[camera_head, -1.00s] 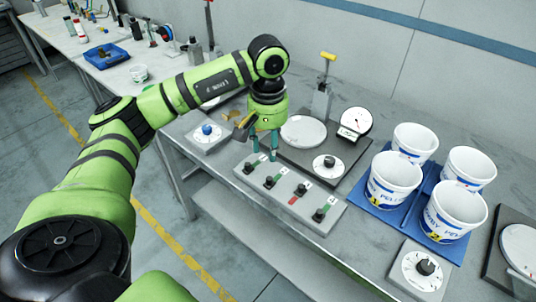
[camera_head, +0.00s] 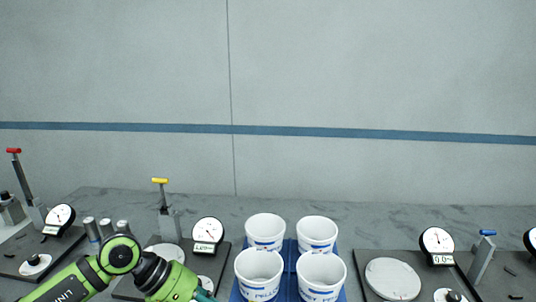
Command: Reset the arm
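My green and black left arm (camera_head: 122,254) comes in at the lower left of the head view. Its wrist bends right, in front of the station with the yellow-handled lever. My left gripper (camera_head: 204,296) is at the bottom edge, left of the white buckets. Only a bit of its teal fingers shows, so its opening cannot be told. My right arm and gripper are not in view.
Several white buckets (camera_head: 258,268) stand in a blue tray (camera_head: 291,258) on the grey bench. Dial gauges (camera_head: 207,231), a yellow-handled lever (camera_head: 161,192) and a round plate (camera_head: 392,278) flank them. A plain wall stands behind.

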